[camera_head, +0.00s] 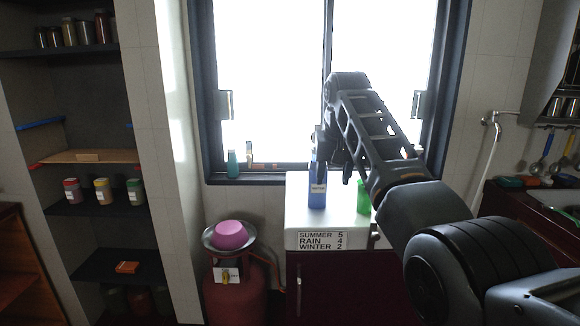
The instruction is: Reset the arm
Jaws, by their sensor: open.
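My arm (375,120) reaches up from the lower right and bends over at the top in front of the window. My gripper (334,168) hangs from its end, dark and partly hidden behind the arm, pointing down over the white-topped cabinet. Its jaws are open and I see nothing held between them. A blue container (317,190) with a pale label stands upright on the cabinet top, just below and left of the gripper in the picture. A green container (364,196) stands to its right, partly covered by my arm.
The white cabinet top (300,207) sits below the window. A red gas cylinder (235,300) with a pan and pink bowl (231,235) on top stands left. Dark shelves (100,208) hold jars at far left. A counter with a tap (492,130) is at right.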

